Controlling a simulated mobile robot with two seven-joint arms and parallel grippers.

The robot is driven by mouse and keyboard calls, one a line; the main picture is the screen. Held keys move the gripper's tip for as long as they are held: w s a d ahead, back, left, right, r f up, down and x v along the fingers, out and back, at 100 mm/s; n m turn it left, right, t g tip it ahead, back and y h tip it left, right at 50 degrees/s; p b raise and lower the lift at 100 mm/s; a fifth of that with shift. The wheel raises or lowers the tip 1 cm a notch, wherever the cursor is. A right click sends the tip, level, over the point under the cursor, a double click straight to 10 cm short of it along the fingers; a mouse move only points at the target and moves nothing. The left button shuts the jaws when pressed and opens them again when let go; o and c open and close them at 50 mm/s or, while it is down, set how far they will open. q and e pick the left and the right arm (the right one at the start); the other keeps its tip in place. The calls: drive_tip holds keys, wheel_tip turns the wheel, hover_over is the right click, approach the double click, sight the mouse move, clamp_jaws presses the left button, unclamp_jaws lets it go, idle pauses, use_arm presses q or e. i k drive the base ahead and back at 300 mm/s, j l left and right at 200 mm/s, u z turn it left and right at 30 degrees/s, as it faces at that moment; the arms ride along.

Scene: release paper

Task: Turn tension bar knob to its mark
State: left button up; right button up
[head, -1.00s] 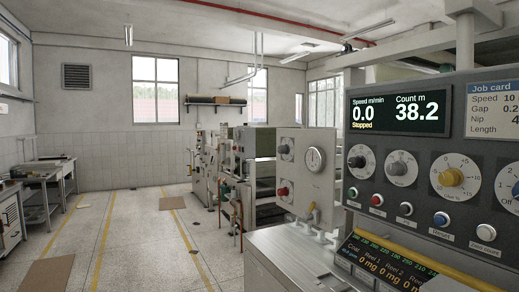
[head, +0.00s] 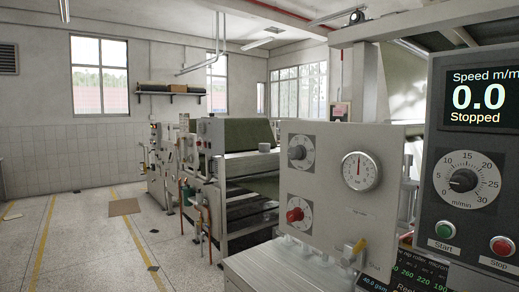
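A light grey panel (head: 335,205) stands at right of centre in the head view. It carries a dark grey knob (head: 298,152) on a dial plate at upper left and a red knob (head: 294,215) on a dial plate below it. A round white gauge (head: 360,171) sits to their right, its needle pointing nearly straight up. The labels are too small to read, so I cannot tell which knob is the tension bar knob or where its mark lies. Neither of my grippers is in view.
A dark console (head: 425,220) at right has a speed knob (head: 463,181), a green Start button (head: 445,230), a red Stop button (head: 502,245) and a display (head: 485,98) reading 0.0, Stopped. Open floor (head: 85,255) lies left.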

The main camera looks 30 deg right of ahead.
sight(298, 152)
drive_tip(key=i+z, duration=0.35)
drive_tip(key=i+j+z, duration=0.65)
drive_tip(key=i, duration=0.15)
drive_tip(key=i+l, duration=0.05)
drive_tip(key=l, duration=0.05)
